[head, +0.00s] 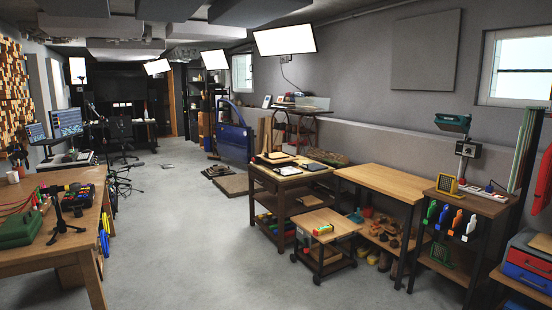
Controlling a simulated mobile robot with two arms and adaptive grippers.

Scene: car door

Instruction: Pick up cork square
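I cannot single out the cork square for certain. Small flat pieces, some tan and one dark, lie on the wooden workbench (262,174) right of centre, too small to tell their material. A flat brown square mat (232,185) lies on the floor left of that bench; whether it is cork I cannot tell. The blue car door (233,142) stands upright behind the mat. Neither of my grippers shows in the head view.
A small wheeled cart (325,225) stands before the workbench. A bare-topped wooden table (392,181) and a dark tool stand (470,202) are to the right. A cluttered wooden table (38,265) is at the left. The grey floor (180,245) between is open.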

